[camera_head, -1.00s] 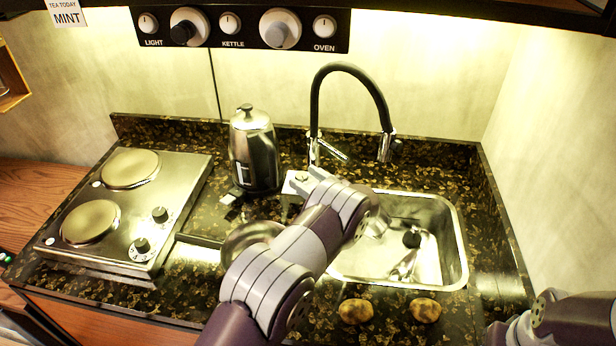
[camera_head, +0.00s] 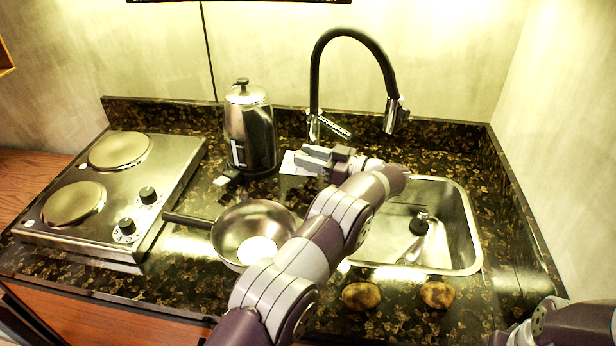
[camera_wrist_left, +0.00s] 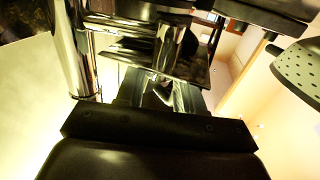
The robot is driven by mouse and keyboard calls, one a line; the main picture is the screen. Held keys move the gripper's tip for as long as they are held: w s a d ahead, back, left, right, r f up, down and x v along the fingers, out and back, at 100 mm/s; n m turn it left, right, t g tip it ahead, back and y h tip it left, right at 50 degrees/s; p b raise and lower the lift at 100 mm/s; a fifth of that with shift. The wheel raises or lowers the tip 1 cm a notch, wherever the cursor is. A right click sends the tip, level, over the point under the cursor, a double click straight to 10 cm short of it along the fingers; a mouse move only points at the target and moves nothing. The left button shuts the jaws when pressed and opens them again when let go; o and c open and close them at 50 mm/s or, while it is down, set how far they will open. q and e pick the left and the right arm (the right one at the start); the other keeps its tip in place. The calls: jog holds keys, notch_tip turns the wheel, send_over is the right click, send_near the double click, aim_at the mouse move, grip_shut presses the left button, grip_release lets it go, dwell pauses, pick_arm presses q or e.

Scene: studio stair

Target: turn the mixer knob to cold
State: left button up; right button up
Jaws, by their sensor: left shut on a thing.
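The chrome tap (camera_head: 315,127) stands behind the sink, with a black hose arching right to its spout. The mixer knob (camera_head: 336,127) shows as a short chrome lever on the right side of the tap. My left gripper (camera_head: 312,160) is low in front of the tap, its fingers pointing left. In the left wrist view the chrome tap post (camera_wrist_left: 76,55) is close at the left, and bright chrome parts (camera_wrist_left: 170,45) are right at the jaws. My left gripper is shut on the mixer knob; the contact itself is partly hidden. My right arm shows at lower right, its gripper out of view.
A kettle (camera_head: 250,135) stands left of the tap, with a white card (camera_head: 290,163) beside it. A pan (camera_head: 228,225) is left of my left arm. The sink (camera_head: 462,215) is to the right, with two potatoes (camera_head: 361,296) (camera_head: 437,295) in front. A two-plate hob (camera_head: 165,175) is at left.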

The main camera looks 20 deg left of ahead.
pick_arm(q)
jog(key=shift+w+f+g, duration=0.1)
jog(key=shift+f+g, duration=0.05)
jog(key=shift+g, duration=0.15)
jog(key=shift+r+n, duration=0.2)
jog(key=shift+n, duration=0.1)
pick_arm(e)
jog(key=shift+f, duration=0.65)
pick_arm(q)
jog(key=o, duration=1)
jog(key=shift+o, duration=0.2)
